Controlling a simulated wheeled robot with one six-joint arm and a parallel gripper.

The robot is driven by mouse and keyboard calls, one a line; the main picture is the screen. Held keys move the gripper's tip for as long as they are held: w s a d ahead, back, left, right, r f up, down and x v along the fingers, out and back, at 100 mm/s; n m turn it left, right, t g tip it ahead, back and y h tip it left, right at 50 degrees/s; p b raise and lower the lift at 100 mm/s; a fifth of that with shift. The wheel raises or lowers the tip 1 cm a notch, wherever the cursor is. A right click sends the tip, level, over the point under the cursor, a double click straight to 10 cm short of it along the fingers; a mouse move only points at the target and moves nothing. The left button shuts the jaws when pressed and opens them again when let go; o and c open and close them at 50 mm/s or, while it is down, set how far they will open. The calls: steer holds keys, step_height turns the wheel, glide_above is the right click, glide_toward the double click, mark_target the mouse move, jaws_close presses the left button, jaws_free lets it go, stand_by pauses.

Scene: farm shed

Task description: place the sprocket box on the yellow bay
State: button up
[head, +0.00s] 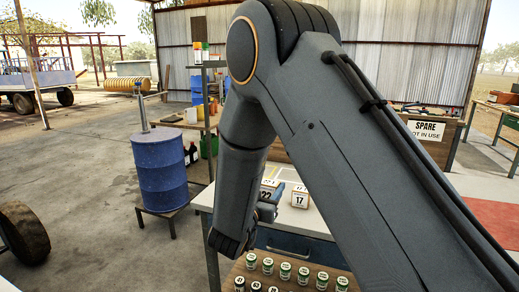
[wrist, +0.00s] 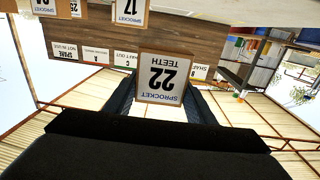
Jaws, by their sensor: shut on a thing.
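The wrist view is upside down. In it a tan box (wrist: 164,77) with a white label reading "SPROCKET 22 TEETH" sits between the fingers of my gripper (wrist: 160,105), which is shut on it. In the head view my gripper (head: 268,207) is partly hidden by my arm, above the pale bench top. A label reading "22" (head: 265,195) shows beside it; I cannot tell whether that is the held box. A box marked "17" (head: 300,197) stands on the bench to the right.
Another box marked "22" (wrist: 75,8) shows at the wrist view's top edge. Several small green-labelled cans (head: 285,270) stand in front of the pale bench. A blue drum (head: 160,170) stands at left. A "SPARE NOT IN USE" sign (head: 426,130) is behind.

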steer(key=s+d+f, duration=0.2)
steer(key=s+d, duration=0.1)
steer(key=d, duration=0.2)
steer(key=s+d+f+y, duration=0.1)
steer(key=s+d+f, duration=0.2)
steer(key=d, duration=0.3)
steer(key=s+d+f+n, duration=0.1)
steer(key=s+d+f, duration=0.2)
steer(key=d, duration=0.3)
steer(key=shift+s+t+y, duration=0.3)
steer(key=shift+s+y, duration=0.1)
steer(key=shift+s, duration=0.15)
steer(key=shift+a, duration=0.1)
